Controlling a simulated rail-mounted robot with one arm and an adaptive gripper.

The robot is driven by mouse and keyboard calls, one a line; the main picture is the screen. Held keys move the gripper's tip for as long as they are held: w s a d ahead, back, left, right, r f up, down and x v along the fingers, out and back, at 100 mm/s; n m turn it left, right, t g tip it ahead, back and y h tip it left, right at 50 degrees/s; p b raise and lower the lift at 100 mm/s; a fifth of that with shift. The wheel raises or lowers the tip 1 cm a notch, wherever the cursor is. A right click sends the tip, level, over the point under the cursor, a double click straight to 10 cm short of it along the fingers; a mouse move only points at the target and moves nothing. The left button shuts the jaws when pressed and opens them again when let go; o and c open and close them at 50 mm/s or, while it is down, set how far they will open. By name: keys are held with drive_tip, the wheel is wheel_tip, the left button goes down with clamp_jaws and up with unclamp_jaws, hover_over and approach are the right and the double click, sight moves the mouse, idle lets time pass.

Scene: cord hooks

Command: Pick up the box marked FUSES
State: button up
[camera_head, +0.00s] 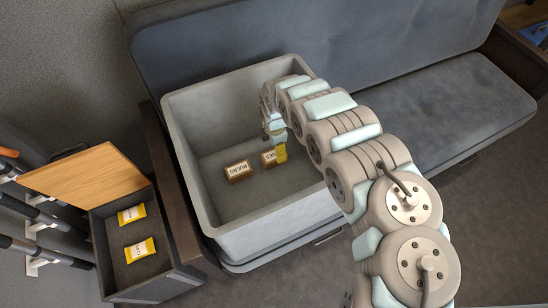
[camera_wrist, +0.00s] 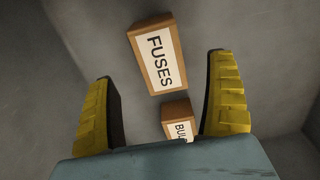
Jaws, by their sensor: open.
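The box marked FUSES (camera_wrist: 147,38) is brown with a white label and lies in the upper middle of the wrist view, ahead of my fingers. A second brown box, its label starting BUL (camera_wrist: 177,110), is nearer my gripper's base and partly hidden by it. My gripper (camera_wrist: 161,66) is open and empty, with a yellow finger on each side. In the head view my gripper (camera_head: 278,152) reaches down into the grey bin (camera_head: 190,110), over two small boxes. One box (camera_head: 238,171) is clear to the left; the other (camera_head: 267,159) is partly hidden by a finger. Their labels are too small to read surely there.
The bin's high walls surround the boxes and my gripper. It stands on a grey-blue sofa (camera_head: 435,95). To the left, an open dark case (camera_head: 120,275) with a wooden lid (camera_head: 95,172) holds two yellow packets (camera_head: 131,214). Bare bin floor lies around the boxes.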

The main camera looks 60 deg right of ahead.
sight(274, 155)
drive_tip(key=shift+a+f, duration=0.2)
drive_tip(key=shift+f, duration=1)
drive_tip(key=shift+w+d+f+b, duration=0.1)
drive_tip(key=shift+f+b, duration=0.25)
drive_tip(key=shift+f, duration=1)
drive_tip(key=c, duration=1.3)
